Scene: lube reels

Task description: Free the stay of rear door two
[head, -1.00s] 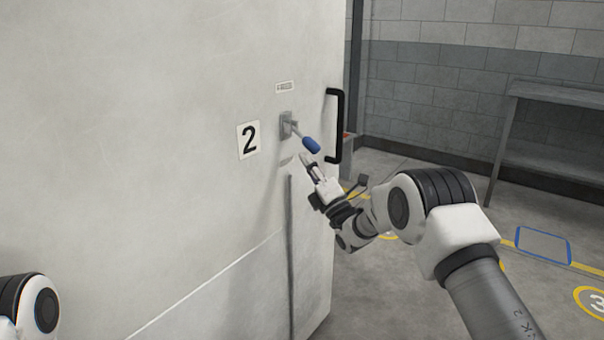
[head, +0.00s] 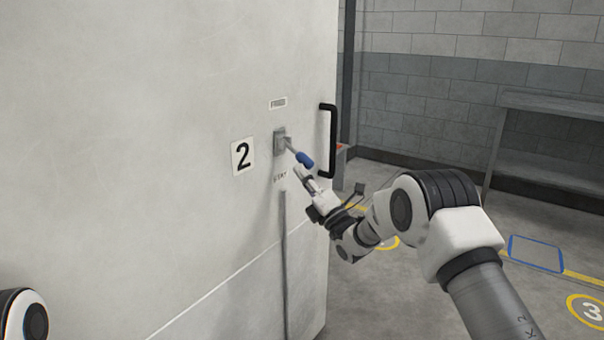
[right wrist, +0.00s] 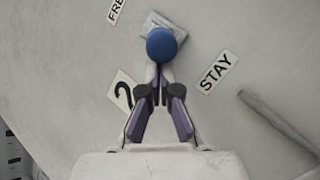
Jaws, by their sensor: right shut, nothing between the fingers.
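The pale door (head: 130,130) fills the left of the head view, with a number 2 plate (head: 243,156) on it. A stay lever with a blue grip (head: 304,160) sticks out, angled down to the right, from a grey metal mount (head: 280,140). My right gripper (head: 299,172) is shut and empty, just below the blue grip. In the right wrist view the round end of the blue grip (right wrist: 161,45) stands ahead of the closed fingertips (right wrist: 159,72); I cannot tell whether they touch. My left gripper is out of view.
A STAY label (right wrist: 215,72) and a partly cut-off label (right wrist: 116,9) flank the mount. A black handle (head: 329,140) stands near the door's right edge. A grey table (head: 550,106) is at the right wall. Open floor lies right of the door.

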